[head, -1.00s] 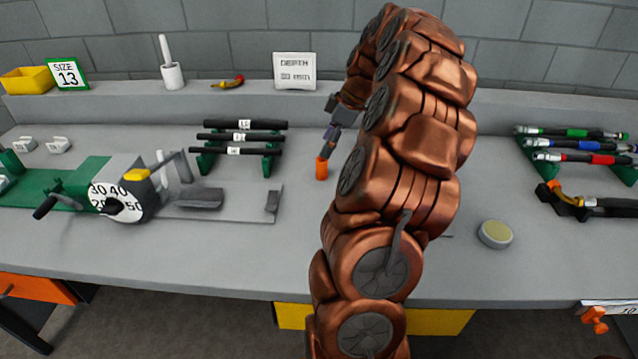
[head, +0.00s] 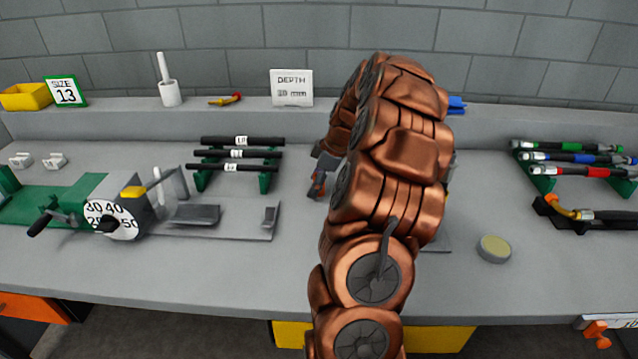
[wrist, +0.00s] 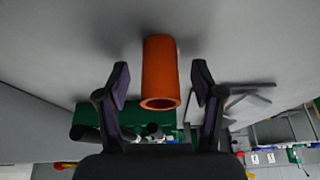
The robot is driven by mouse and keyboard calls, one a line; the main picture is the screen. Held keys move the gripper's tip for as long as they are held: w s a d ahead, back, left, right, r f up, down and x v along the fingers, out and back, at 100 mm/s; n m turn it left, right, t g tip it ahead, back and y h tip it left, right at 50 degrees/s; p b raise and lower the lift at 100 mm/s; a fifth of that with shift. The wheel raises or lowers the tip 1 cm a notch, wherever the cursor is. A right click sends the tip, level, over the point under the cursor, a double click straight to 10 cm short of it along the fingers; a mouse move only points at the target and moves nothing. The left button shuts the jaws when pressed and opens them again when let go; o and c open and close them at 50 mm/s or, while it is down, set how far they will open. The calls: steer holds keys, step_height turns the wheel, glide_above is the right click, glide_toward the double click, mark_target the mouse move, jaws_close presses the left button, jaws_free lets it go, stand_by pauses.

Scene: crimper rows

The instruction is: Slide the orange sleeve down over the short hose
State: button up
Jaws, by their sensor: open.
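The orange sleeve (wrist: 161,70) is a hollow tube in the wrist view, standing on the grey bench between the two fingers of my gripper (wrist: 161,84). The fingers are apart, with a visible gap on both sides of the sleeve. In the head view my gripper (head: 319,180) is low over the bench, right of the hose rack; I cannot make out the sleeve there. Three black hoses (head: 265,141) with white labels lie across the green rack (head: 264,183). I cannot read the labels well enough to tell which is the short hose.
A crimper with a numbered dial (head: 112,220) stands at the left. A rack of banded hoses (head: 570,158) is at the right. A round yellow-topped disc (head: 494,248) lies right of my arm. A depth sign (head: 291,88) stands on the back ledge.

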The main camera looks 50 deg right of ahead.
steer(key=shift+f, duration=0.1)
steer(key=shift+c, duration=0.4)
steer(key=c, duration=1)
steer(key=shift+o, duration=0.2)
